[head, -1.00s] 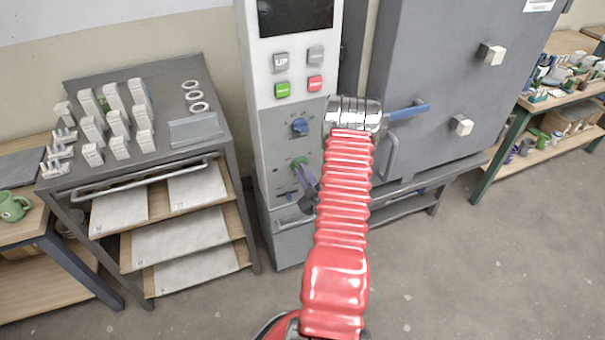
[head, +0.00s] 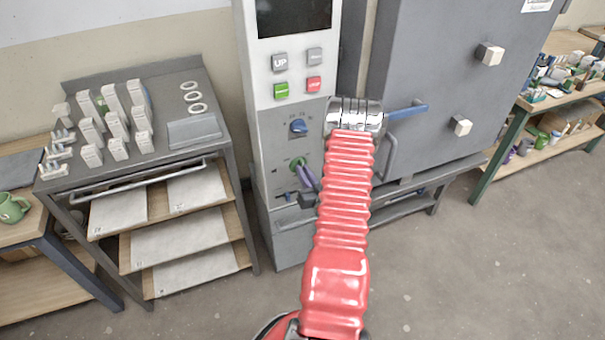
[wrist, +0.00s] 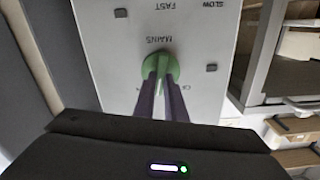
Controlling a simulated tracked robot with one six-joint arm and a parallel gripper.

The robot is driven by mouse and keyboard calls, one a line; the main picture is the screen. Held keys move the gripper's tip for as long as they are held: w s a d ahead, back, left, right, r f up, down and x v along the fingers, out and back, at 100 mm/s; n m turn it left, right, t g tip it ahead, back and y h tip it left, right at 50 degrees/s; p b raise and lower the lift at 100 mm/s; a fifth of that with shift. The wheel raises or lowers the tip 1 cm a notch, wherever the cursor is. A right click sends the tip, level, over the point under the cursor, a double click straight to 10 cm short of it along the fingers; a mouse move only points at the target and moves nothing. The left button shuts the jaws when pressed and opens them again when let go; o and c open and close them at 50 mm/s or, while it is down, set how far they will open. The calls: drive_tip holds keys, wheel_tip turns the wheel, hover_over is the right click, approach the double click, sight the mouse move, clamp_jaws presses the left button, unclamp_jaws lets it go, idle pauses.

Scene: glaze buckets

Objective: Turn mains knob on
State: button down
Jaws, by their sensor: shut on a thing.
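The mains knob (head: 298,164) is a round green knob on the lower part of the tall grey control panel. It also shows in the wrist view (wrist: 161,66), beside the upside-down word MAINS. My gripper (head: 303,172) has two purple fingers, and they are shut on the knob. In the wrist view the fingertips (wrist: 160,72) lie on either side of its middle grip. The fingers cover part of the knob, and I cannot read which way it points. My red arm passes just right of the panel in the head view.
UP, green and red buttons are higher up. A grey kiln (head: 430,75) with a blue handle stands right. A rack (head: 230,185) stands left. The floor at right is clear.

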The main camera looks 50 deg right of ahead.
drive_tip(key=m, duration=0.6)
drive_tip(key=shift+f+m, duration=0.25)
drive_tip(key=shift+m, duration=0.05)
idle(0.3)
drive_tip(key=c, duration=1.8)
unclamp_jaws()
drive_tip(key=shift+r, duration=0.1)
drive_tip(key=shift+d, duration=0.1)
drive_tip(key=v, duration=1.4)
